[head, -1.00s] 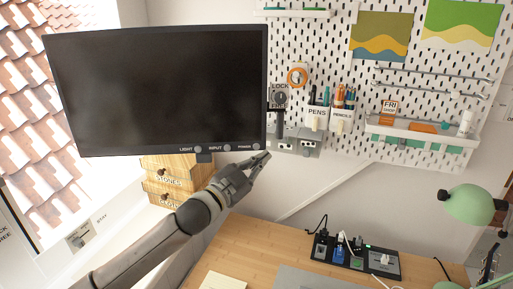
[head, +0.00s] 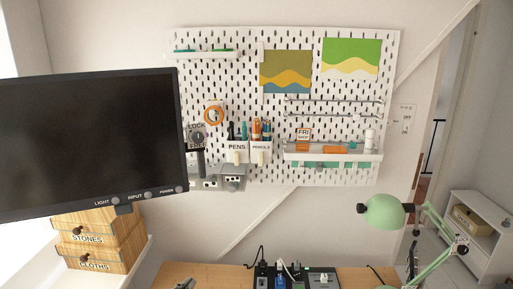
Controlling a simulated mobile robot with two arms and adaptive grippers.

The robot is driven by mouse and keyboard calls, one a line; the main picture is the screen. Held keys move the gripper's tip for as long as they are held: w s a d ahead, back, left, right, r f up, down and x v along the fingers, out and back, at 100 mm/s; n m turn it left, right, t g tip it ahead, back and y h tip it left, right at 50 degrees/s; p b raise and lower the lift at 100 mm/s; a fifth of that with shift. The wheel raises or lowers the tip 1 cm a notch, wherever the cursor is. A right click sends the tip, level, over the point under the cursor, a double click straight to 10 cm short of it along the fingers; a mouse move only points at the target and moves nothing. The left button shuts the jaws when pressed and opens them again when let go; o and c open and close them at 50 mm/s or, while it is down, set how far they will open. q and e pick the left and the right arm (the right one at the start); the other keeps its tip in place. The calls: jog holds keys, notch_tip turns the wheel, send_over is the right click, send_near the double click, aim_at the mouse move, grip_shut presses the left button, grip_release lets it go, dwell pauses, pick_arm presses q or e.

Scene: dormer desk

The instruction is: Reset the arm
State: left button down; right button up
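Only the tip of my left gripper (head: 185,284) shows, at the bottom edge of the head view, over the left end of the wooden desk (head: 210,272). The rest of that arm is out of the picture, and I cannot tell whether the fingers are open or shut. My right gripper is not in view. The black monitor (head: 85,140) is at the left, with LIGHT, INPUT and POWER buttons along its lower edge. My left gripper is well below it and apart from it.
Wooden drawers (head: 100,235) labelled STONES and CLOTHS stand under the monitor. A white pegboard (head: 270,100) holds pen cups, shelves and pictures. A power strip (head: 295,280) with plugs lies on the desk. A green lamp (head: 385,211) stands at right, before a white cabinet (head: 480,235).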

pick_arm(q)
jog(key=s+a+f+n+g+y, duration=0.1)
jog(key=s+f+n+g, duration=0.3)
jog(key=s, duration=0.6)
jog(key=s+a+f+m+g+y, duration=0.1)
jog(key=s+f+g, duration=0.3)
jog(key=s, duration=0.6)
jog(key=s+a+f+n+g, duration=0.1)
jog(key=s+f+n+g, duration=0.1)
jog(key=s+f, duration=0.6)
notch_tip(320, 180, down, 26)
jog(key=s+g+b, duration=0.1)
jog(key=s+b, duration=0.1)
jog(key=b, duration=0.1)
jog(key=s+a+f+m+g+b, duration=0.1)
jog(key=s+a+f+b, duration=0.1)
jog(key=s+f, duration=1.5)
notch_tip(320, 180, down, 2)
jog(key=shift+a+f+g+y, duration=0.25)
jog(key=shift+a+g+y, duration=0.05)
jog(key=shift+s, duration=0.1)
